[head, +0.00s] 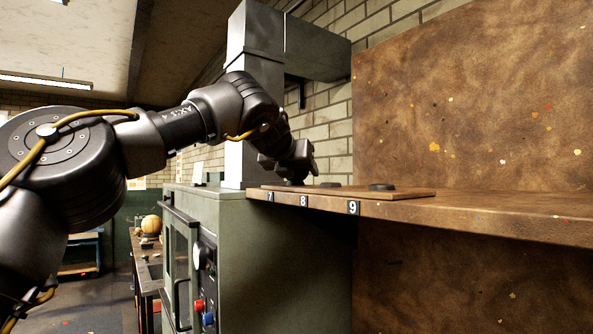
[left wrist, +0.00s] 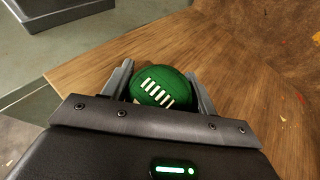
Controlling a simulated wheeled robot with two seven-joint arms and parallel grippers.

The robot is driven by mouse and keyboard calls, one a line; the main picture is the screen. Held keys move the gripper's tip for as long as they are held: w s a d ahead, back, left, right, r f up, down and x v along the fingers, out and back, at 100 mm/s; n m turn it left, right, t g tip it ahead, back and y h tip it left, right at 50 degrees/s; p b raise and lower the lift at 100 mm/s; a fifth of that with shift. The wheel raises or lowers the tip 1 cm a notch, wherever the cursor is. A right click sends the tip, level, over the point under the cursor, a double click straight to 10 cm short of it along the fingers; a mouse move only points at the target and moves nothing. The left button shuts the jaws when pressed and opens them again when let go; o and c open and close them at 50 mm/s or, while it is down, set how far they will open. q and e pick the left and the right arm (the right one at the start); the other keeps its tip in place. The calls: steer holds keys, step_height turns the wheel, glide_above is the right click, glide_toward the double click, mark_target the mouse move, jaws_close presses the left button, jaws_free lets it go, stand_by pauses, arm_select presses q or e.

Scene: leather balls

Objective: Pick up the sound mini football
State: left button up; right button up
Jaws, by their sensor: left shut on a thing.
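A green mini football (left wrist: 153,88) with white laces shows in the left wrist view, between the two fingers of my left gripper (left wrist: 163,80). The gripper is shut on it, with a finger at each side. The part of the ball that I see looks full and round, and its underside is hidden. In the head view my left gripper (head: 299,170) is low over the far left end of the shelf, near label 7; the ball cannot be made out there. My right gripper is not in view.
A thin wooden board (head: 410,194) lies on the shelf (head: 500,214) with dark round holders, one (head: 382,187) near label 9 (head: 353,208); they look empty. A green-grey cabinet (head: 270,260) stands at the shelf's left end. An orange ball (head: 151,225) is on a far bench.

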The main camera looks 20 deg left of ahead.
arm_select(q)
steer(key=shift+r, duration=0.5)
step_height(320, 180, up, 3)
steer(key=shift+f+p, duration=0.15)
steer(key=shift+p, duration=0.4)
steer(key=s+d+r, duration=0.1)
steer(key=s+r, duration=0.3)
steer(key=s, duration=0.3)
steer(key=s+d+r+b, duration=0.1)
steer(key=s+d+r, duration=0.1)
steer(key=s+r, duration=0.3)
steer(key=shift+s+d+r, duration=0.15)
steer(key=shift+s+d, duration=0.05)
steer(key=shift+s, duration=0.65)
